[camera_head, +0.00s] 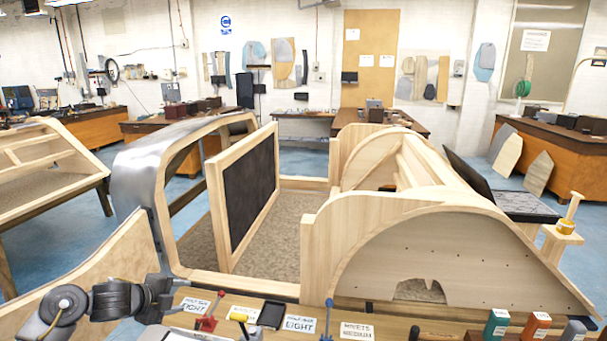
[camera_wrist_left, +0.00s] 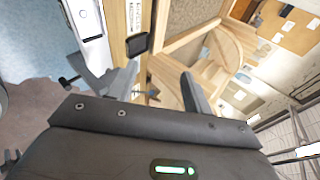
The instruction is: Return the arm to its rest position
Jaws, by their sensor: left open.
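My left arm comes in at the bottom left of the head view, low in front of the wooden bodyframe (camera_head: 430,235). Its left gripper (camera_head: 160,300) is near the left end of the workbench. The left wrist view shows the gripper's two fingers (camera_wrist_left: 157,85) spread apart, with nothing held between them. My right arm and right gripper are not in view.
The workbench (camera_head: 240,302) along the front edge holds labelled cards, a red tool (camera_head: 209,314), a black tray (camera_head: 272,315) and several bottles at the right. A curved wooden panel (camera_head: 100,265) stands close behind my left arm.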

